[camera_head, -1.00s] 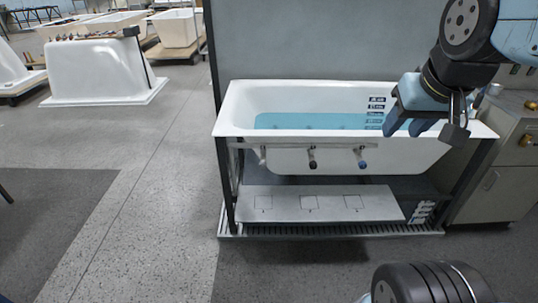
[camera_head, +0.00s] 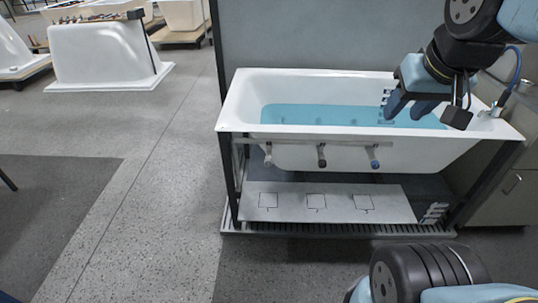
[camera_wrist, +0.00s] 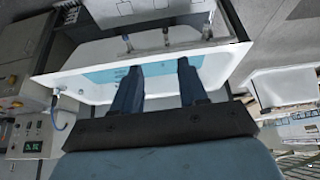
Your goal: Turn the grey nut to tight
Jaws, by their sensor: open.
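Three small fittings hang in a row from a rail under the front rim of the white bathtub (camera_head: 400,152). The left one is the grey nut (camera_head: 268,157), the middle one is black-tipped (camera_head: 321,156) and the right one is blue-tipped (camera_head: 373,158). My gripper (camera_head: 405,108) is open and empty over the tub's right half, above and to the right of the grey nut, well apart from it. In the wrist view the gripper's spread fingers (camera_wrist: 159,68) point at the tub. The grey nut appears there as the right fitting (camera_wrist: 207,32); its thread is too small to read.
Blue water (camera_head: 310,115) fills part of the tub. A hose (camera_head: 510,80) and a grey cabinet (camera_head: 510,195) are on the right.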

